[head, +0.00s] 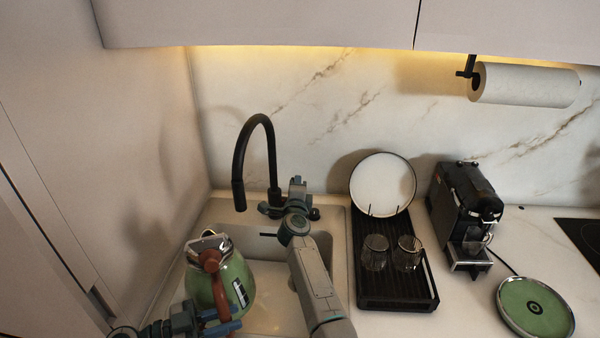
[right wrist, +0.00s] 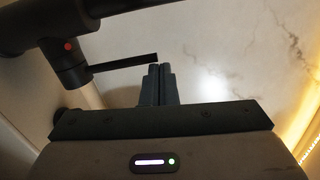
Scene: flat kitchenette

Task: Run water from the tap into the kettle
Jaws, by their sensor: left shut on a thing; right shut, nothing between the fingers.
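The green kettle (head: 236,276) with a reddish-brown handle is over the sink at the lower left of the head view. My left gripper (head: 222,318) is shut on its handle. The black tap (head: 258,122) arches above the sink. Its outlet is above and slightly right of the kettle's top in the picture; no stream of water shows. My right gripper (head: 297,184) is shut and empty beside the tap's base. In the right wrist view, its fingertips (right wrist: 160,70) are close to the tip of the tap's lever (right wrist: 125,62); I cannot tell whether they touch.
The sink (head: 335,240) lies under both arms. A wall closes off the left side.

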